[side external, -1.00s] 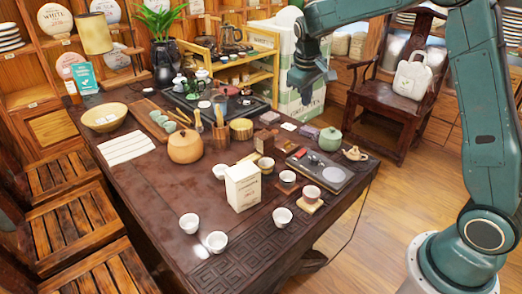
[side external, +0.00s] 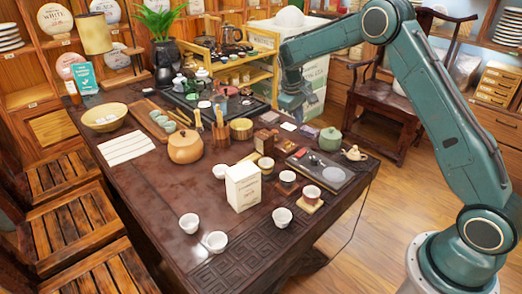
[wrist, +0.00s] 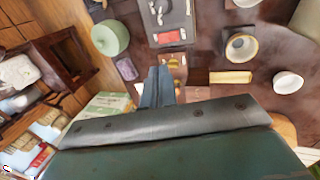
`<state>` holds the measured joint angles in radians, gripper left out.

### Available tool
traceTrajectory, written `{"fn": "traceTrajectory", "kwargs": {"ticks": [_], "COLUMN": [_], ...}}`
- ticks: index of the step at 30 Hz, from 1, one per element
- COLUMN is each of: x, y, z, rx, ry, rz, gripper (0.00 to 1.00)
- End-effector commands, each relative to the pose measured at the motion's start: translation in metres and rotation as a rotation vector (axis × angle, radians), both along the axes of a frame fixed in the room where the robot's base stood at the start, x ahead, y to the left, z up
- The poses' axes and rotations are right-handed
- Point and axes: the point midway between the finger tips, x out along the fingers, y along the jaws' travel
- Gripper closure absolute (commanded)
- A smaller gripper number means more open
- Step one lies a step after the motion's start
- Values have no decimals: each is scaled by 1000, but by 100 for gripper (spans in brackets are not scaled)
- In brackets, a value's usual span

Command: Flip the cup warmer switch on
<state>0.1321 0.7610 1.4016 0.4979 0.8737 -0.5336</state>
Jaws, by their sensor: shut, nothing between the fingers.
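The cup warmer appears to be the dark flat plate with a pale round disc (side external: 333,174) near the table's right edge. A small red piece (side external: 301,153), possibly its switch, sits at its far end. In the wrist view the plate (wrist: 182,22) is at the top, cut off by the frame, with the red piece (wrist: 169,37) on its near end. My gripper (side external: 294,112) is shut and empty, raised above the far right part of the table, beyond the plate. Its fingers (wrist: 158,75) point towards the plate's red end in the wrist view, apart from it.
A green lidded jar (side external: 330,139) and a purple box (side external: 308,131) stand close to the plate's far end. Cups (side external: 312,194) stand near its front. A white box (side external: 243,187) stands to the left. The table's front left is mostly clear.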

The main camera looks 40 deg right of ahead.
Motion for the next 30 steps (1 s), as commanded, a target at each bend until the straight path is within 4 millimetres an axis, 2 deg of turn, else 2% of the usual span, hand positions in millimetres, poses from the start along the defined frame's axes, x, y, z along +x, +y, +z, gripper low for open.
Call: {"fn": "traceTrajectory", "kwargs": {"ticks": [8, 14, 20, 30], "x": [0, 0, -1, -1], "y": [0, -4, -12, -28], "z": [-2, -13, -36, -86], "rx": [0, 0, 0, 1], "ry": [0, 2, 3, 2], "rz": [0, -1, -1, -1], "gripper": [100, 100, 100, 100]}}
